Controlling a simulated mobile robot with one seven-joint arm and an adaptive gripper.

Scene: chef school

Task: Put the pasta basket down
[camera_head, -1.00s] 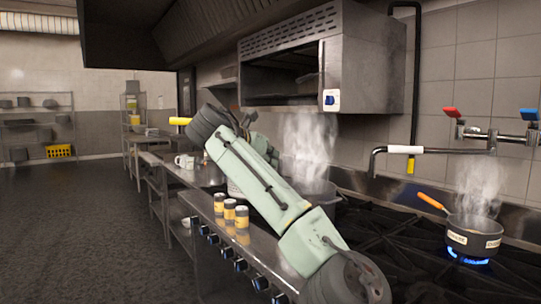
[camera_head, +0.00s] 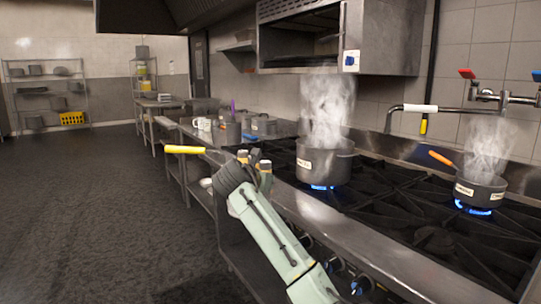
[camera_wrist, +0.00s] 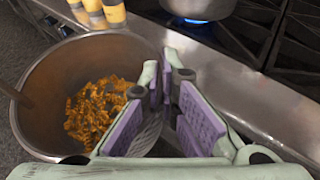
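The pasta basket (camera_wrist: 40,105) is a round, deep metal vessel with sauced pasta (camera_wrist: 95,108) in its bottom, at the left of the wrist view. My gripper (camera_wrist: 174,76), with purple pads, is closed on its right wall near the rim, one finger inside and one outside. In the head view a yellow handle (camera_head: 185,150) sticks out left from behind my wrist; the rest of the basket is mostly hidden there. The basket is at the front ledge of the stove beside several yellow-and-grey jars (camera_wrist: 113,13). I cannot tell whether it touches the ledge.
A steaming pot (camera_head: 325,163) stands on a lit burner behind my gripper. A smaller steaming pan (camera_head: 480,190) with an orange handle is on another lit burner at right. The steel front ledge (camera_wrist: 250,95) is bare to the right of my gripper. Open floor lies left.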

